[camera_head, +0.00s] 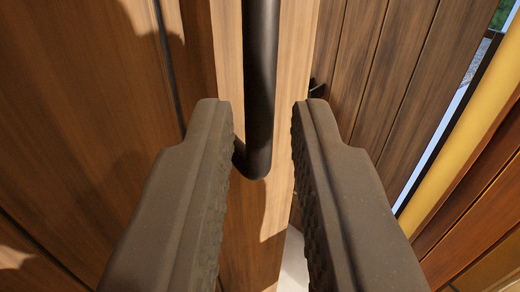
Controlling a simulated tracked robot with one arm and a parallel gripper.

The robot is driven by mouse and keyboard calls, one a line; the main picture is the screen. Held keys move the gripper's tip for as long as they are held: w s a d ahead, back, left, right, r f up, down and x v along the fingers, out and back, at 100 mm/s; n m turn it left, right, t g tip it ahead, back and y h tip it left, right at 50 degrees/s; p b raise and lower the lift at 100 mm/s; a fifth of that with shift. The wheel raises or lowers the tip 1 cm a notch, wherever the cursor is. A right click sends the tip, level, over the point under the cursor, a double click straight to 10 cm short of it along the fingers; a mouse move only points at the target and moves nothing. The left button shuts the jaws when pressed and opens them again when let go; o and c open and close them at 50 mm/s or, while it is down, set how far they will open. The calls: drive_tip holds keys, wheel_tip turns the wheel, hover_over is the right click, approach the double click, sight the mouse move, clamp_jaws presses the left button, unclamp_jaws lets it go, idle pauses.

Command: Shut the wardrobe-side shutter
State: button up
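My gripper (264,135) is open, its two dark fingers standing apart in the head view. A dark vertical bar handle (261,80) comes down from the top edge and ends between the fingertips. A gap shows between the handle and the right finger; the left fingertip is close to its lower end, and I cannot tell whether they touch. The handle is on a light brown wooden edge or panel (296,60), which seems to be the shutter. Its outer limits are out of view, so I cannot tell how far it stands open.
Brown wooden panels (80,120) fill the left side. Darker vertical planks (390,70) stand behind on the right, with a small dark fitting (317,88). A yellow strip (455,140) and a bright gap run along the right edge. A pale patch (293,262) shows low between the fingers.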

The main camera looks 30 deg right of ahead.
drive_tip(key=b+v, duration=0.1)
drive_tip(key=v, duration=0.7)
drive_tip(key=shift+s+a, duration=0.15)
drive_tip(key=shift+s, duration=0.05)
